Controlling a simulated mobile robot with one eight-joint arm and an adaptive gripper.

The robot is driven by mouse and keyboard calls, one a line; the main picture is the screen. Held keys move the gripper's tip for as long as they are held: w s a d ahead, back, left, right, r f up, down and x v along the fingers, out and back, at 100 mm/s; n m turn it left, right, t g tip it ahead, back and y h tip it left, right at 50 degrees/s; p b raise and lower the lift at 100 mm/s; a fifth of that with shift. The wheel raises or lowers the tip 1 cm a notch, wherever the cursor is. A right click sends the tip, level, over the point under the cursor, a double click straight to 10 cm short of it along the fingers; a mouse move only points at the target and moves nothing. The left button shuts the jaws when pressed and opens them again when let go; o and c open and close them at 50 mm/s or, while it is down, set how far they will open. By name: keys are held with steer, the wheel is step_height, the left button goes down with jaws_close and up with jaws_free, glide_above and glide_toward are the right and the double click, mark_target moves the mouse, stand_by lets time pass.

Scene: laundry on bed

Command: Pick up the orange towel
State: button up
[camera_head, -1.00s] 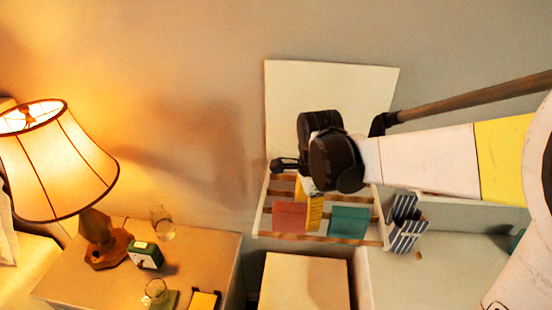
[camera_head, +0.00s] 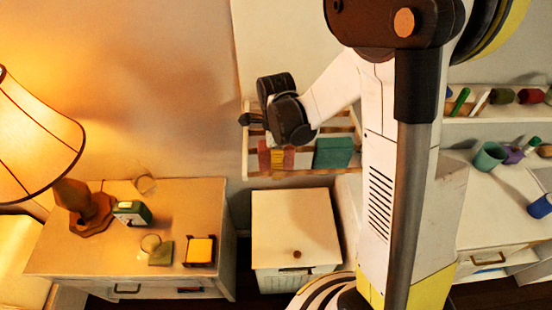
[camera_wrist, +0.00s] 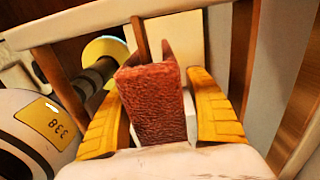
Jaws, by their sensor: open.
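The towel, a rough reddish-orange cloth (camera_wrist: 155,108), fills the middle of the wrist view. It lies between the two yellow fingers of my gripper (camera_wrist: 152,88), which are open with one finger on each side. Slim gaps seem to show beside it; I cannot tell whether either finger touches it. In the head view the reddish towel (camera_head: 288,158) hangs on a slatted rack (camera_head: 343,119) at the wall, partly hidden by my gripper (camera_head: 277,160). A green towel (camera_head: 333,152) hangs to its right on the same rack.
A small white cabinet (camera_head: 295,216) stands below the rack. A nightstand (camera_head: 100,250) at the left bears a lit lamp (camera_head: 35,140), a green clock (camera_head: 132,212) and glassware. A desk (camera_head: 508,225) with cups is at the right. Wooden slats (camera_wrist: 62,92) run close beside my gripper.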

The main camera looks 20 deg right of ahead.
steer(key=shift+f, duration=0.35)
steer(key=shift+r, duration=0.1)
steer(key=c, duration=1.3)
steer(key=shift+r, duration=0.1)
step_height(320, 180, up, 18)
steer(key=p, duration=0.2)
steer(key=shift+p, duration=0.4)
step_height(320, 180, up, 15)
steer(key=p, duration=1)
steer(key=shift+p, duration=0.4)
